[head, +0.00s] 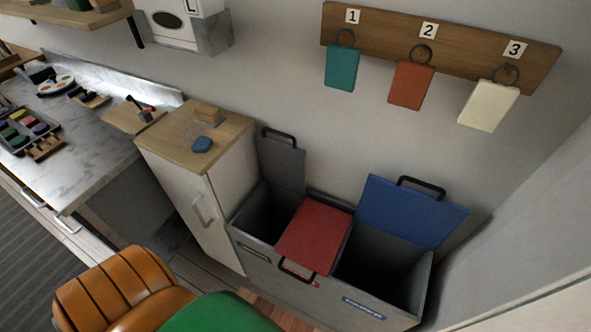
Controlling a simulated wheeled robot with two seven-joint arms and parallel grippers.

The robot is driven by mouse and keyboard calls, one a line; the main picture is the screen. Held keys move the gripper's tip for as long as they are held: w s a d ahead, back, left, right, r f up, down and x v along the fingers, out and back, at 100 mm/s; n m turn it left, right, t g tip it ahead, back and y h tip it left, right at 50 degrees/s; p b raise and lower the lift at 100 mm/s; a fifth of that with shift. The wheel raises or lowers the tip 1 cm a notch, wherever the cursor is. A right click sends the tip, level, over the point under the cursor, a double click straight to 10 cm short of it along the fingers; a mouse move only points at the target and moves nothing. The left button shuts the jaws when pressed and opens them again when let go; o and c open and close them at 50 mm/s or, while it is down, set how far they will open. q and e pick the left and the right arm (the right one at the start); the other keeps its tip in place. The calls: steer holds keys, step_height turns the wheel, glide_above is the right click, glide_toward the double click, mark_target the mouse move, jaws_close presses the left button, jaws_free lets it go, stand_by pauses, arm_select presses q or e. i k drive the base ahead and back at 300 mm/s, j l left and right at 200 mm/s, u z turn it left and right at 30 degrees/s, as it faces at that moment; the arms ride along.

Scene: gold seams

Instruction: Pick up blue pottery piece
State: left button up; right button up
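A small flat blue piece (202,144), which looks like the blue pottery piece, lies on the wooden top of a narrow white cabinet (200,197). Nothing covers the blue piece. Neither of my grippers is in the head view.
A grey bin unit right of the cabinet has a shut red lid (314,235) and a raised blue lid (412,211). A marble counter (85,160) with paints and tools is at left. An orange chair (115,288) stands in front. Numbered hooks hold coloured tags above.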

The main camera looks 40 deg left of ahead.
mark_target(202, 145)
steer(key=u, duration=1.85)
